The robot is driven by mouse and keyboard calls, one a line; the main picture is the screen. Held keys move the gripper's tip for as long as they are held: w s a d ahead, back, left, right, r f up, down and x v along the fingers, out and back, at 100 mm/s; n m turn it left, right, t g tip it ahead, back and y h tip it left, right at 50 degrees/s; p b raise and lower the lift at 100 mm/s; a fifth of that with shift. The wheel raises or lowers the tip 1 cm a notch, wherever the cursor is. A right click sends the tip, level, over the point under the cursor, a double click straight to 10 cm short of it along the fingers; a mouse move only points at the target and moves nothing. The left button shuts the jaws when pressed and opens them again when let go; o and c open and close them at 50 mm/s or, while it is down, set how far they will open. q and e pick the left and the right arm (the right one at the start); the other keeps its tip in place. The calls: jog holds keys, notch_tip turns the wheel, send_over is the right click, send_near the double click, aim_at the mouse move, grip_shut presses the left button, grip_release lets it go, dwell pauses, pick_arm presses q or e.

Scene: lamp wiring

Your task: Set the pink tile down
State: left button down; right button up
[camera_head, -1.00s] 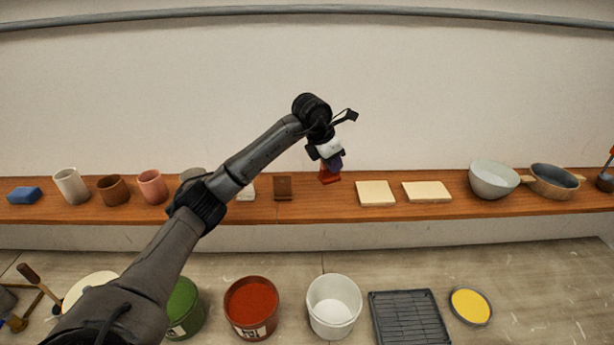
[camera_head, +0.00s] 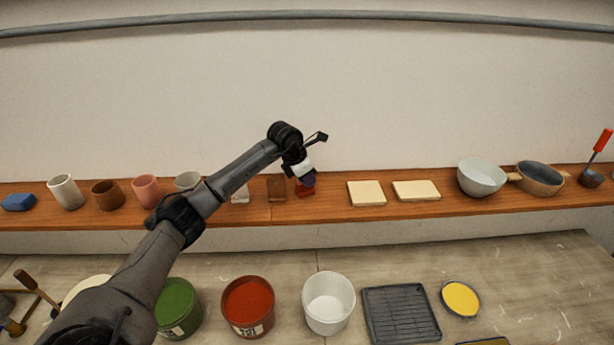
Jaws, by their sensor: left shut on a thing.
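My left gripper (camera_head: 306,183) is low over the wooden shelf, just right of a brown tile (camera_head: 276,187). It is shut on a small red tile (camera_head: 304,192), whose upper part the gripper hides. The held tile looks deep red rather than pink, and no clearly pink tile shows. It is at or just above the shelf top; I cannot tell whether it touches. A pale tile (camera_head: 240,195) is partly hidden by my left forearm. Two cream tiles (camera_head: 366,193) (camera_head: 416,190) lie flat to the right. My right gripper is out of view.
On the shelf (camera_head: 325,211), a blue block (camera_head: 18,202) and several cups stand left; a pale bowl (camera_head: 481,177) and a pan (camera_head: 539,178) stand right. Below are a green bucket (camera_head: 177,303), a red bucket (camera_head: 247,304), a white bucket (camera_head: 328,303) and a grey tray (camera_head: 401,315).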

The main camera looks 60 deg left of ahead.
pick_arm(q)
jog(key=shift+f, duration=0.2)
jog(key=c, duration=1.1)
grip_release()
jog(key=shift+r, duration=0.1)
